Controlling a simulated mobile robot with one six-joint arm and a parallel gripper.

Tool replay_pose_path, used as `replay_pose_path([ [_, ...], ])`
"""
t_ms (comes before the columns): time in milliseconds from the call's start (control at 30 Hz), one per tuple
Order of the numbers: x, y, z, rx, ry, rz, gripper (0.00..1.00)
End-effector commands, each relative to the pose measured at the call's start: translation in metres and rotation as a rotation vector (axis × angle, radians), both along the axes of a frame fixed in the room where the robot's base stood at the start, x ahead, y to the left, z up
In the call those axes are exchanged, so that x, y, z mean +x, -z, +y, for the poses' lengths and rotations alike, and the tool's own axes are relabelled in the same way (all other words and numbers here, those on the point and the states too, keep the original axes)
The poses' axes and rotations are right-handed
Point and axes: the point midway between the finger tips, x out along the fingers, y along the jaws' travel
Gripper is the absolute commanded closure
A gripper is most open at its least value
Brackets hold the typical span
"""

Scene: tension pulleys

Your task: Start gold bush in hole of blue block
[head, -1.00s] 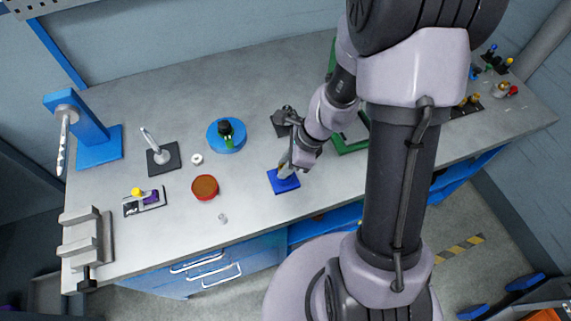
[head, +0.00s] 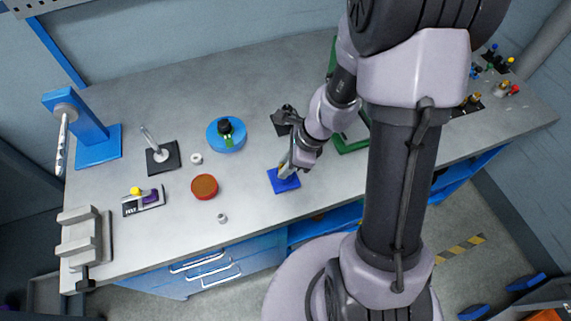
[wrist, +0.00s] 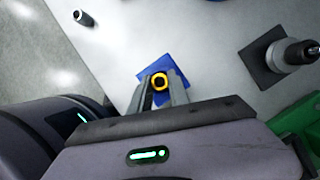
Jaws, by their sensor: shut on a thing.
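The blue block (head: 284,181) lies flat near the front edge of the bench, in the middle of the head view. It also shows in the wrist view (wrist: 181,77), partly covered by my fingers. My gripper (wrist: 160,88) points down over the block and is shut on the gold bush (wrist: 159,75), a ring with a dark centre held between the fingertips. In the head view my gripper (head: 286,170) sits right at the block. The hole of the block is hidden behind the bush and fingers, so I cannot tell whether the bush is in it.
A red-rimmed brown disc (head: 204,187), a small grey cylinder (head: 222,218) and a blue round base (head: 226,135) stand left of the block. A dark plate with an upright post (head: 162,157) is further left.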

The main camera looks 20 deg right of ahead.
Motion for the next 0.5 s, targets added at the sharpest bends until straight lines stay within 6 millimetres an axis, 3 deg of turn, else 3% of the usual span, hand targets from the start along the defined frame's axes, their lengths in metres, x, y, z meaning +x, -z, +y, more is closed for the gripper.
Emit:
replay_pose_path([
  [500, -0.0003, -0.0048, -0.0012, 0.000, 0.000, 0.000, 1.00],
])
